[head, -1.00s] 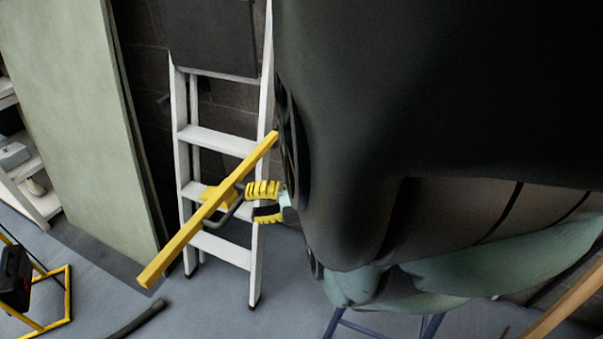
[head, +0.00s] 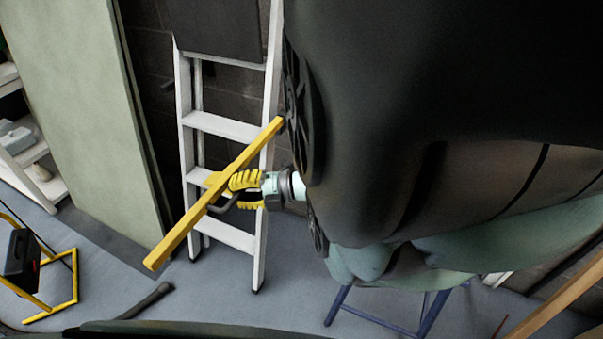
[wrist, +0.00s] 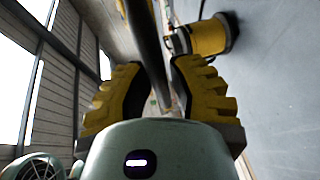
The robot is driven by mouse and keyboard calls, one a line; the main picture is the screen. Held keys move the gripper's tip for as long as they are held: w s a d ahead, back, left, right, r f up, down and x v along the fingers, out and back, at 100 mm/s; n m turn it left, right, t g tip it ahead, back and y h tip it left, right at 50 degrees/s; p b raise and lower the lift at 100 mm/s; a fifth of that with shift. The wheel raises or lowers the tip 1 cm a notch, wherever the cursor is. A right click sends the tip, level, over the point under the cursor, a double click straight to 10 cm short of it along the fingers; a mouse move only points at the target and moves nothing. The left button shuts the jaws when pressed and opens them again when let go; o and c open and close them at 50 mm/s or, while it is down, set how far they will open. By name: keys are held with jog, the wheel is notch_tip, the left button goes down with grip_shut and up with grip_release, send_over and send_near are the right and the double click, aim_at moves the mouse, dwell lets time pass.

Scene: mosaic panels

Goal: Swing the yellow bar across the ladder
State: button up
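The yellow bar (head: 180,236) slants in front of the white ladder (head: 222,127), from upper right to lower left. A bent grey handle (head: 222,208) sits at its middle, on the ladder side nearest my gripper. My gripper (head: 236,193), with yellow ribbed fingers, comes from the right and reaches the handle. In the wrist view a dark rod (wrist: 150,45), seemingly the handle, runs between the fingertips (wrist: 158,72). The fingers stand apart with a narrow gap around it, and I see no clear grip.
A pale green panel (head: 85,110) leans at the left beside white shelves (head: 45,175). A yellow stand with a black box (head: 22,258) is at lower left. A dark rod (head: 143,303) lies on the floor. A blue-legged stand (head: 375,318) is at lower right.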

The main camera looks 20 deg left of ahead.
grip_shut()
jog(key=shift+s+a, duration=0.1)
jog(key=shift+a, duration=0.05)
